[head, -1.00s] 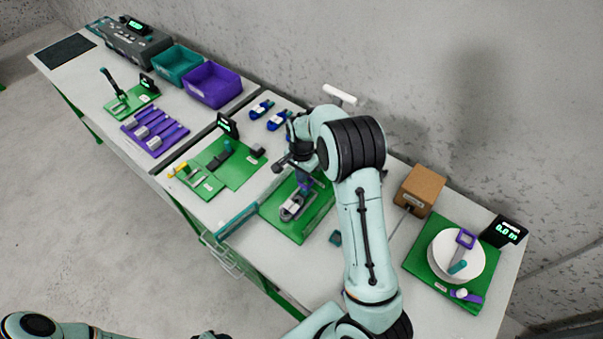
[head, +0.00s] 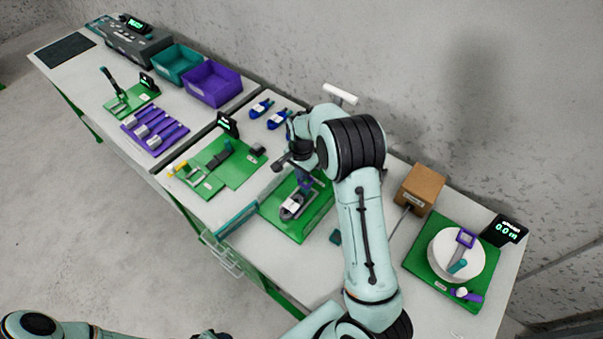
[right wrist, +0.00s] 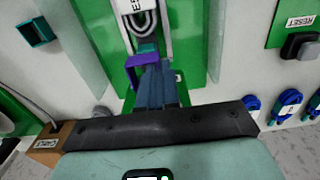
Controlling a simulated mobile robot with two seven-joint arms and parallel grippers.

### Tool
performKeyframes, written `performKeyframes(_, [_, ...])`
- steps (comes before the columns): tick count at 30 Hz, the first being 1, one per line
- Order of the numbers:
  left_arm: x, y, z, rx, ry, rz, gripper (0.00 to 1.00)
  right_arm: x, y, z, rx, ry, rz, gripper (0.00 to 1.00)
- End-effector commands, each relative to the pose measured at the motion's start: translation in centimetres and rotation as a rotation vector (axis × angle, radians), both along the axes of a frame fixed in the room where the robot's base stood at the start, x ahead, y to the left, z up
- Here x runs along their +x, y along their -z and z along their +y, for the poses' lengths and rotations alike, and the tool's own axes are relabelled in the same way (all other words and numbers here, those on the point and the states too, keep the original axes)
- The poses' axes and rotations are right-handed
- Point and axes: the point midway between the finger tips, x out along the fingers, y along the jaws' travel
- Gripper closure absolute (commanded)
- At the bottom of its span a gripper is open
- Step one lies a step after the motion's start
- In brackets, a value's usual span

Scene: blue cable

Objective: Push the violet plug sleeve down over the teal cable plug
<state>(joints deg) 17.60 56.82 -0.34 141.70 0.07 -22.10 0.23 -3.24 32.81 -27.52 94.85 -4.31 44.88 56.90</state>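The violet plug sleeve (right wrist: 142,60) is in the right wrist view, right at the fingertips of my right gripper (right wrist: 156,72). In the head view the sleeve (head: 305,184) shows small below my right gripper (head: 303,170), over the green board (head: 312,222). The dark fingers point down at it and look closed together; whether they pinch the sleeve or only touch it is unclear.
A cardboard box (head: 420,188) and a green board with a white round drum (head: 445,265) stand to the right. Blue cable pieces (head: 278,120) lie behind. A small teal block (head: 335,237) sits nearby.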

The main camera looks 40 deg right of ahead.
Motion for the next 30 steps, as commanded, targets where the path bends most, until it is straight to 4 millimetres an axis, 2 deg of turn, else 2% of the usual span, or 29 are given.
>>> performKeyframes(30, [-0.6, 0.4, 0.0, 0.000, 0.000, 0.007, 0.52, 0.0, 1.1, 0.0, 0.000, 0.000, 0.001, 1.00])
